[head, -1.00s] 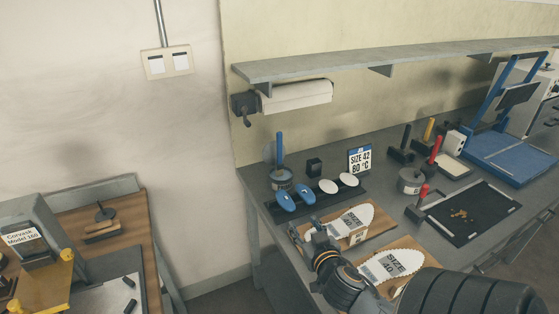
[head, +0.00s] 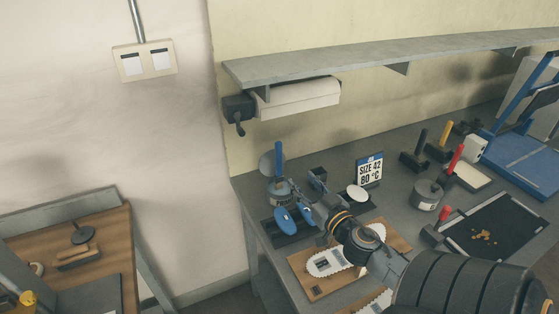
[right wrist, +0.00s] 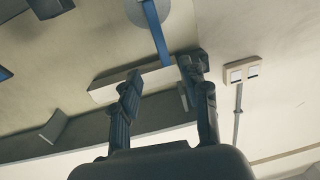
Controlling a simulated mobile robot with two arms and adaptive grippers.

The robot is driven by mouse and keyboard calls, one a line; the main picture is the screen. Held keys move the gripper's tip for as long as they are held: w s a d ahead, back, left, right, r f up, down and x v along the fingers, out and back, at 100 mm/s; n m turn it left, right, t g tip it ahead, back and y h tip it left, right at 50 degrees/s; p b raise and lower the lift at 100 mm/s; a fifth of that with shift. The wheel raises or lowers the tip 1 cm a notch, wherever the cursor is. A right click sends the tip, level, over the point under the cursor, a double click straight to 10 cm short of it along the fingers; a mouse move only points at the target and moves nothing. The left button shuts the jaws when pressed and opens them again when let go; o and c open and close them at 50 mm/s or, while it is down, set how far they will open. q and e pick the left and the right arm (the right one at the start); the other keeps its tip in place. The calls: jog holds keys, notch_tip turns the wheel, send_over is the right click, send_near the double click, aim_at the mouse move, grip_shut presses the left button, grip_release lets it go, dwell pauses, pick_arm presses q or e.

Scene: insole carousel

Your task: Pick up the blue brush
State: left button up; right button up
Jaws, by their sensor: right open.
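The blue brush (head: 279,153) stands upright in a grey pot (head: 279,190) at the back left of the bench; only its blue handle shows. My right gripper (head: 304,196) is open and empty, just right of the pot, with its fingers pointing left toward it. In the right wrist view the picture is turned over. There the blue handle (right wrist: 154,24) reaches down so that its end appears between the open fingertips (right wrist: 162,72). I cannot tell the exact gap in depth. My left gripper is not in view.
A dark tray (head: 288,239) with blue ovals lies in front of the pot. A sign (head: 369,170) stands behind a white oval. A shelf (head: 390,56) and paper roll (head: 297,98) hang above.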

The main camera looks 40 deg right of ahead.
aim_at(280, 156)
jog(key=p+x, duration=0.1)
jog(key=x, duration=0.3)
jog(key=p+x, duration=0.1)
jog(key=x, duration=0.3)
jog(key=shift+w+r, duration=0.15)
jog(key=shift+r, duration=0.05)
jog(key=shift+w+d, duration=0.1)
jog(key=shift+w, duration=0.15)
jog(key=shift+w+d+r+p, duration=0.1)
jog(key=shift+w+r+p, duration=0.1)
jog(key=shift+w+p, duration=0.3)
jog(key=shift+w+d+r+p, duration=0.1)
jog(key=shift+w+r+p, duration=0.05)
jog(key=shift+w, duration=0.5)
jog(key=shift+f+x, duration=0.25)
jog(key=shift+x, duration=0.9)
jog(key=shift+w+d, duration=0.1)
jog(key=shift+w, duration=0.15)
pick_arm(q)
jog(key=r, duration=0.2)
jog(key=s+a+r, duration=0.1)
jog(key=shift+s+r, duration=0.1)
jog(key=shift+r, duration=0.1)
pick_arm(e)
grip_shut()
